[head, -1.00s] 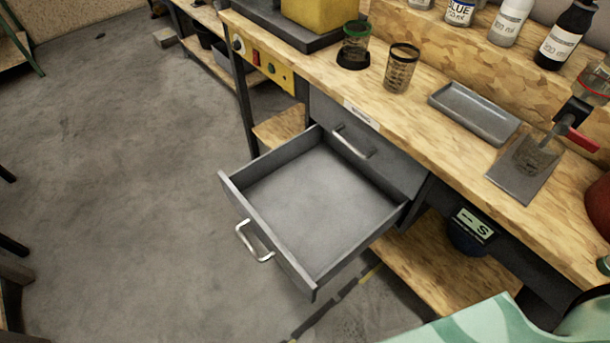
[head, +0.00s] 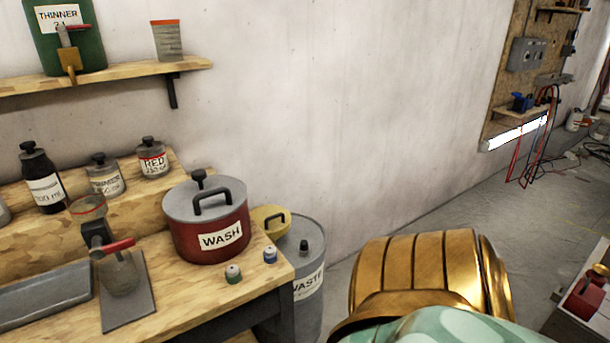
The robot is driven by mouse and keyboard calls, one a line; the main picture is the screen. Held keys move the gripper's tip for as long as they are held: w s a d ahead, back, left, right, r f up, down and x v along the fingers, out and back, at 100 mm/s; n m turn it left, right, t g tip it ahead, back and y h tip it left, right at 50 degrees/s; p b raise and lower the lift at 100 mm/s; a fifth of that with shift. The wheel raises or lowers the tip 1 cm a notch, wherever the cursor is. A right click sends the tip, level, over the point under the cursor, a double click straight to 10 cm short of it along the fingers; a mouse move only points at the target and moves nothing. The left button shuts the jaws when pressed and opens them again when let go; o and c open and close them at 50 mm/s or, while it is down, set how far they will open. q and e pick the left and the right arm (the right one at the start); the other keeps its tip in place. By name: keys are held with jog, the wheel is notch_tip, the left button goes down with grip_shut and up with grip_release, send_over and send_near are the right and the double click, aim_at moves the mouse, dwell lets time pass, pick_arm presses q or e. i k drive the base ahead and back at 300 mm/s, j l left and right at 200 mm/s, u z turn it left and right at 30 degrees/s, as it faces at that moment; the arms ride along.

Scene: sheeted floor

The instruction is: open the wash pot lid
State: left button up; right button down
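The wash pot (head: 190,241) stands on the right end of the wooden bench. It is red with a white label reading WASH. Its grey lid (head: 225,190) sits on top and looks closed. Neither gripper is in view. The gold and mint-green part at the lower right looks like my own arm.
Two small capped vials (head: 233,274) stand in front of the pot. A dispenser with a red lever (head: 114,246) is left of the pot. Open floor (head: 440,205) lies right.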

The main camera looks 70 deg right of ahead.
aim_at(222, 196)
jog(key=z, duration=1.5)
